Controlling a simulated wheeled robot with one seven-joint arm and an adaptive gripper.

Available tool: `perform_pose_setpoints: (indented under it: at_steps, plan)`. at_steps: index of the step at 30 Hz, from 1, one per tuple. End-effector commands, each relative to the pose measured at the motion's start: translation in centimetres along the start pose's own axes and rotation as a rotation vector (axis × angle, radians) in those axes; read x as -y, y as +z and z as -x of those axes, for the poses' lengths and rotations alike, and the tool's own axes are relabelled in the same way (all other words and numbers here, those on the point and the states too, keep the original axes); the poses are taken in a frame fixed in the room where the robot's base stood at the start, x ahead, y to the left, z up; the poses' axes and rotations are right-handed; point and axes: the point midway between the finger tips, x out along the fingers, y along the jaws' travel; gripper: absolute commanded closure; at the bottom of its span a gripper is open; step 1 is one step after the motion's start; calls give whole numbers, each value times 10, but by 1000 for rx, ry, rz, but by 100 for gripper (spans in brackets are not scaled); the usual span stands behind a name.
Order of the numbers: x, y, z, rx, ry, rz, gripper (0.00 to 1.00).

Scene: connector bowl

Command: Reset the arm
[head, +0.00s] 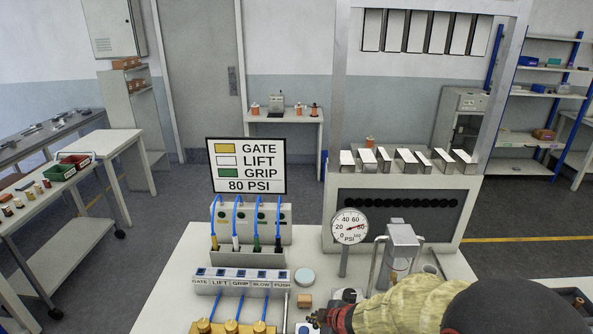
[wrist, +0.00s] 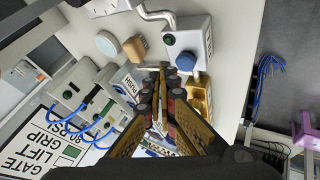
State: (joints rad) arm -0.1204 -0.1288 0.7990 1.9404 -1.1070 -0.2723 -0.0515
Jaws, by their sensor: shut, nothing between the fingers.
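My gripper (head: 318,317) is low at the front edge of the white bench (head: 180,290), at the end of my yellow-sleeved arm. In the wrist view its fingers (wrist: 163,70) come together at the tips and hold nothing. They are beside a grey box (wrist: 190,30) with a dark green button and a blue knob. I cannot tell whether the tips touch it. A small wooden block (head: 305,301) and a pale round disc (head: 304,277) lie near the gripper in the head view.
A panel labelled GATE to PUSH (head: 240,282) and brass fittings (head: 231,326) with blue tubes stand to the left. Behind are a connector rack (head: 265,222), a sign (head: 246,165) and a pressure gauge (head: 349,228). A tall frame (head: 400,195) stands behind my arm.

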Motion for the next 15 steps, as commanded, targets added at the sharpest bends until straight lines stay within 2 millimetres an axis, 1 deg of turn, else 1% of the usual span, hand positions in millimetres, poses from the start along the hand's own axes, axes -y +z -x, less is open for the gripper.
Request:
perform_pose_setpoints:
  at_steps: [1,2,3,5,6,7,8,9,11,12,14,15]
  plan:
    - [6,25,4,88,-1,-62,100]
    - [7,40,10,146,4,-107,100]
    - [4,57,23,221,19,-172,100]
    - [1,78,50,327,46,-283,100]
    - [1,90,72,389,63,-362,100]
    - [2,98,89,433,75,-423,100]
    - [4,104,107,472,85,-487,100]
    - [10,110,133,520,95,-574,100]
    - [23,114,172,573,102,-712,100]
    - [34,113,198,596,101,-805,100]
    - [53,107,232,609,90,-933,100]
    - [66,100,252,603,81,-1008,100]
